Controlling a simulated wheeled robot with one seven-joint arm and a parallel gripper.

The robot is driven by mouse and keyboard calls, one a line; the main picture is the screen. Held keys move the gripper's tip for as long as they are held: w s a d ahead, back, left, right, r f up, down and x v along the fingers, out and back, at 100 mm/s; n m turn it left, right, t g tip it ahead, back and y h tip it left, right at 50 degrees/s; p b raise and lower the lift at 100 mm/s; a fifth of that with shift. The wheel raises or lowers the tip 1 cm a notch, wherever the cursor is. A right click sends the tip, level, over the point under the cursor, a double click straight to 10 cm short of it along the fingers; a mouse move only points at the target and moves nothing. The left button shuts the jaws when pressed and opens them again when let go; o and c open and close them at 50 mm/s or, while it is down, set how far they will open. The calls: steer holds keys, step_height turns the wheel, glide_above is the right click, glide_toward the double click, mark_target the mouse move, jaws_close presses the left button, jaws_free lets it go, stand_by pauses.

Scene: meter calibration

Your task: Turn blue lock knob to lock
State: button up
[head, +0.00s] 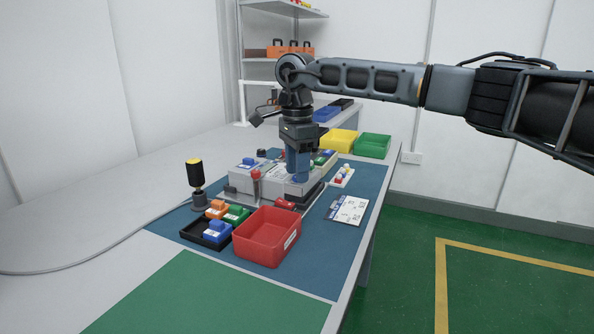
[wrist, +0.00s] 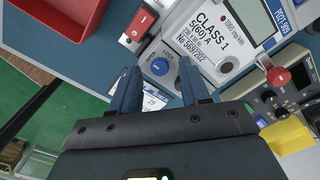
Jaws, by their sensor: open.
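The meter (wrist: 228,35) has a light face printed "CLASS 1 5(60)A" and sits beside the knob.
A red bin (head: 268,238) and a black tray (head: 207,233) with coloured blocks stand in front of the fixture. Yellow (head: 339,141) and green (head: 372,146) bins stand behind.

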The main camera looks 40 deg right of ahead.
steer(key=shift+f, duration=0.3)
steer(key=shift+c, duration=0.4)
jaws_close()
